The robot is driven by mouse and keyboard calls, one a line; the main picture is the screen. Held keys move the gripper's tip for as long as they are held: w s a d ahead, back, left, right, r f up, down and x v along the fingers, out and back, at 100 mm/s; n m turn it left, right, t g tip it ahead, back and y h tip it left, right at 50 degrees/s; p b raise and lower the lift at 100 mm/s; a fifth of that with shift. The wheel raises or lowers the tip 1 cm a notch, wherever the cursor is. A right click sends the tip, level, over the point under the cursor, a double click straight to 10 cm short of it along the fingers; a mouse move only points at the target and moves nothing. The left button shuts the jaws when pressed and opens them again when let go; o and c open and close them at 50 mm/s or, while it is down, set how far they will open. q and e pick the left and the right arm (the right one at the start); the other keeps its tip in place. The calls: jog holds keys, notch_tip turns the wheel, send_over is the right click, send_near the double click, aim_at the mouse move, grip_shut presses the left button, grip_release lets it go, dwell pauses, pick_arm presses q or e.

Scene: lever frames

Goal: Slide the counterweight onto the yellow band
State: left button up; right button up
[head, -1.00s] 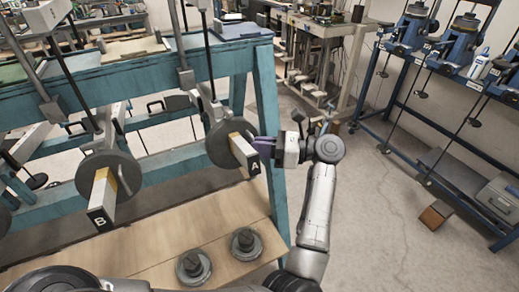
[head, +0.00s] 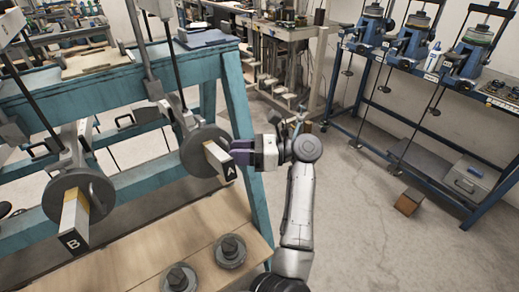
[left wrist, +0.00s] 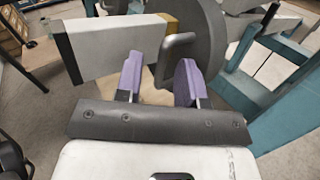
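Lever A's pale beam (head: 219,161) has a black end marked "A". Its grey disc counterweight (head: 194,150) sits around the beam, with a yellow band (left wrist: 167,32) visible beside the disc in the left wrist view. A bent grey handle (left wrist: 180,38) stands out from the disc (left wrist: 212,35). My left gripper (head: 235,152) is at lever A, right of the disc. In the left wrist view its purple fingers (left wrist: 158,80) are apart, with the handle's lower end between them; contact is unclear. My right gripper is out of view.
Lever B's beam (head: 74,222) and disc (head: 58,196) are at the left. Two loose weights (head: 230,251) (head: 180,279) lie on the wooden board (head: 145,250). The teal frame's leg (head: 243,130) stands close behind my gripper.

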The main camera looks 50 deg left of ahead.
pick_arm(q)
jog(key=v, duration=1.3)
jog(key=shift+w+r, duration=0.1)
